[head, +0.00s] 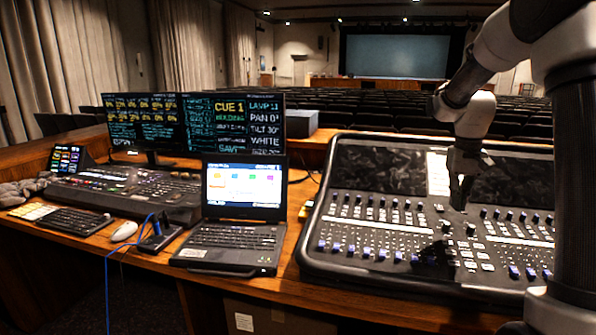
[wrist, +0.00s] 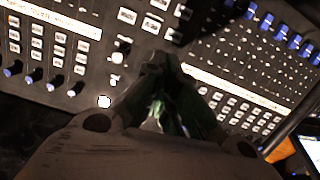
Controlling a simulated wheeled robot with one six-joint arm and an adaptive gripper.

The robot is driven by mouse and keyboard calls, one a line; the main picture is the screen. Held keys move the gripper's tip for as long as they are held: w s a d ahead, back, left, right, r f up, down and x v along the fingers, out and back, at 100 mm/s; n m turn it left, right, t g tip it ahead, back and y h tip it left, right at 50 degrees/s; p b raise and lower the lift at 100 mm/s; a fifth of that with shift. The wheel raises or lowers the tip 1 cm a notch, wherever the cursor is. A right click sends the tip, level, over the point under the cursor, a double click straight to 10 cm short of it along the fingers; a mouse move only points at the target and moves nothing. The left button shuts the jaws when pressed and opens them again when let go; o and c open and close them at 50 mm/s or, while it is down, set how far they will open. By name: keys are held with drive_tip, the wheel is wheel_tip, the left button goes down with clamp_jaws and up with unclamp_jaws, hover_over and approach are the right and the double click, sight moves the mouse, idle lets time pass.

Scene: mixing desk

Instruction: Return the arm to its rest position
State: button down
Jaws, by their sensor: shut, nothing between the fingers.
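My gripper (head: 462,190) is in the right part of the head view, pointing down above the mixing console (head: 318,262). Its fingers are shut with nothing held. In the wrist view my gripper (wrist: 158,62) shows with its fingertips together, over the console's rows of buttons and blue-capped faders (wrist: 283,35). I cannot tell the exact gap between the fingertips and the console surface. My arm comes in from the upper right and bends down to the gripper.
A laptop (head: 235,235) stands left of the console. Further left are a lighting desk (head: 120,190), a wide monitor (head: 195,122), a keyboard (head: 62,219), a white mouse (head: 124,231) and a blue cable (head: 108,275). Rows of seats (head: 390,115) lie behind the desk. The air above the console's left side is clear.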

drive_tip(key=s+a+r+t, duration=0.1)
drive_tip(key=s+a+r, duration=0.1)
drive_tip(key=s, duration=0.7)
drive_tip(key=s+a+r+n+t, duration=0.1)
drive_tip(key=s+a+r+t, duration=0.1)
drive_tip(key=s, duration=0.7)
drive_tip(key=s+a+r+n+t, duration=0.1)
drive_tip(key=s+r, duration=0.3)
drive_tip(key=s, duration=0.5)
drive_tip(key=shift+s+a+r+t, duration=0.2)
drive_tip(key=shift+a+r+t, duration=0.15)
drive_tip(key=shift+a, duration=0.5)
